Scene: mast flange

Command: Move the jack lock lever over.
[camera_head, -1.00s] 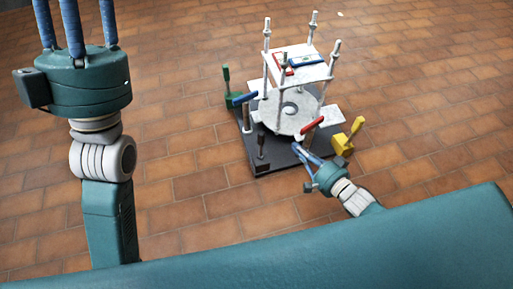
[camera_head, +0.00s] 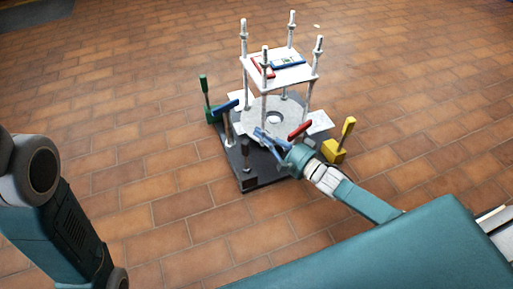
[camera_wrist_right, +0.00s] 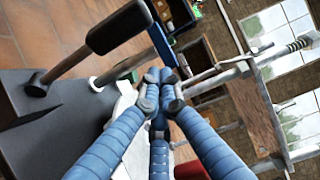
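The white flanged stand on a dark base plate (camera_head: 240,172) carries several levers. I cannot tell which is the jack lock lever. A black-handled lever (camera_head: 246,152) stands at the front corner and shows large at upper left in the right wrist view (camera_wrist_right: 118,27). A blue-handled lever (camera_head: 225,107) is at left, a red-handled one (camera_head: 300,130) at right. My right gripper (camera_head: 260,139) is over the plate between the black and red levers. In the right wrist view its blue fingertips (camera_wrist_right: 160,82) meet, with nothing visible between them. My left gripper is out of view.
A green lever (camera_head: 205,100) and a yellow lever (camera_head: 343,142) stand at the sides. White upright posts (camera_head: 316,65) and a white upper plate (camera_head: 290,72) rise above the round flange (camera_head: 255,118). The tiled floor (camera_head: 130,120) around is clear.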

